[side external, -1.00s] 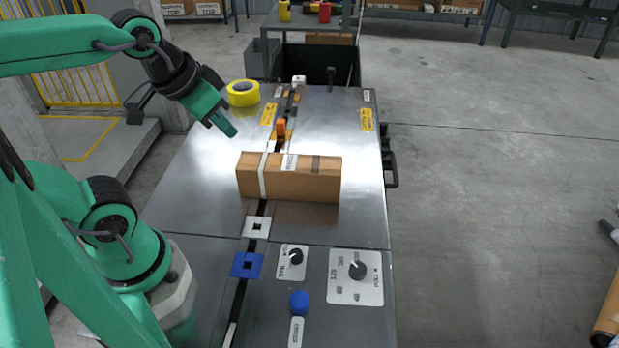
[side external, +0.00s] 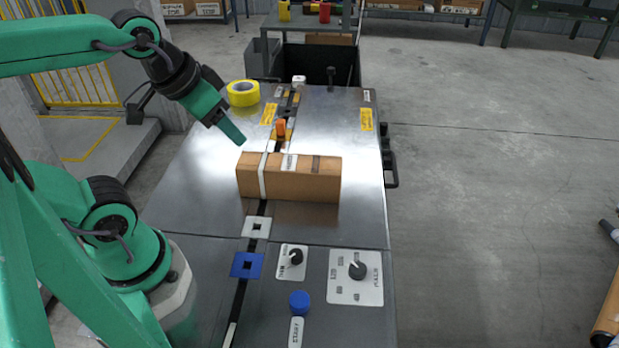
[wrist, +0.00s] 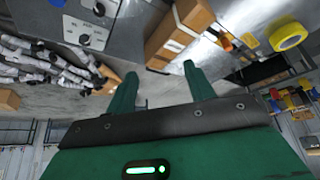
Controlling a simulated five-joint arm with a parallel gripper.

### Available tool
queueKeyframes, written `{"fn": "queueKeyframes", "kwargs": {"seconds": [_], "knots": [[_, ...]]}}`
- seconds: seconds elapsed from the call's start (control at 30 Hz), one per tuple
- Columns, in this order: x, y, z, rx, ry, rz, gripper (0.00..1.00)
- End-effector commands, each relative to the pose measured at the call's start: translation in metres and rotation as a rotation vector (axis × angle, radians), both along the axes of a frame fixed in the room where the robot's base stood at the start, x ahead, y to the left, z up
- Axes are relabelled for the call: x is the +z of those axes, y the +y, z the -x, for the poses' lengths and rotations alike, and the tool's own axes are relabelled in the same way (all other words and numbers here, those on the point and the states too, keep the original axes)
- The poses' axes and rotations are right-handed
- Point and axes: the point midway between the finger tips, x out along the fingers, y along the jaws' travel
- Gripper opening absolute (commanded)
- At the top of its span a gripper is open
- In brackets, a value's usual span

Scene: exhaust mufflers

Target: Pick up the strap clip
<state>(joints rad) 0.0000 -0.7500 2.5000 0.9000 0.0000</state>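I cannot single out a strap clip for certain. A small orange piece (side external: 281,128) stands on the bench's dark centre slot behind the cardboard box (side external: 310,182); it also shows in the wrist view (wrist: 226,42). My gripper (side external: 238,139) hangs above the bench, left of and behind the box's left end. In the wrist view (wrist: 160,70) its two green fingers are apart with nothing held between them. The box (wrist: 172,36) lies beyond the fingertips.
A yellow tape roll (side external: 243,93) lies at the bench's back left. A white square plate (side external: 256,227), a blue square plate (side external: 247,265), a blue button (side external: 300,301) and dial panels (side external: 355,277) are in front. Bare metal lies left and right of the box.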

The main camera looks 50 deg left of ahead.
Motion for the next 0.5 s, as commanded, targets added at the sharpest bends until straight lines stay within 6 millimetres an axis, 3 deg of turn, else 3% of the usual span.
{"fn": "queueKeyframes", "kwargs": {"seconds": [0.3,0.5], "knots": [[0.001,0.0,-0.001,-0.001,0.002,-0.002,0.53],[0.005,0.004,-0.012,-0.022,0.02,-0.021,0.53]]}}
